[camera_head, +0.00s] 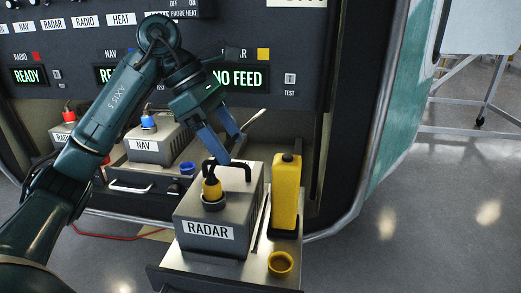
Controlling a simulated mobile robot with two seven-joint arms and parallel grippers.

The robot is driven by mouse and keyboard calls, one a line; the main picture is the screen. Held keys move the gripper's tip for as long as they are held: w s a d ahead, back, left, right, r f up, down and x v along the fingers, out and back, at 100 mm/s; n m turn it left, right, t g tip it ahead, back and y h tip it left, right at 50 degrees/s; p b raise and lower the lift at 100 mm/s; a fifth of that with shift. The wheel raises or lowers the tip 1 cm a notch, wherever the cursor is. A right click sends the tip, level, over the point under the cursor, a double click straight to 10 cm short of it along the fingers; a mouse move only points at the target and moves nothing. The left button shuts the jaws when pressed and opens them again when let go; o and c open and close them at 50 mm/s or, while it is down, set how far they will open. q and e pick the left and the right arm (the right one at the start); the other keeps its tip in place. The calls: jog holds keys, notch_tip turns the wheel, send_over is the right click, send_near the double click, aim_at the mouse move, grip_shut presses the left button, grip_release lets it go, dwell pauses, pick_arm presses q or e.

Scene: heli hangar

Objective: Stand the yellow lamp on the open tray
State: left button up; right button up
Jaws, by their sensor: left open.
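A tall yellow block-shaped body with a black top and black base, which looks like the yellow lamp (286,190), stands upright at the right side of the open tray (235,272). My left gripper (231,148) has blue fingers spread apart with nothing seen between them. It is above and behind the grey RADAR box (225,215), near that box's black handle, and to the left of the yellow lamp. It appears apart from the lamp. My right gripper is out of view.
The RADAR box with a yellow plug (211,190) fills the tray's left part. A yellow ring-shaped cap (280,263) lies at its front right. A NAV box (158,143) with a blue plug sits in the left bay. The panel (300,60) reads NO FEED. Floor is clear at right.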

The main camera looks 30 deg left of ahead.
pick_arm(q)
jog(key=a, duration=0.1)
jog(key=s+a, duration=0.1)
jog(key=a, duration=0.1)
jog(key=shift+a, duration=0.15)
jog(key=shift+a, duration=0.1)
dwell(0.4)
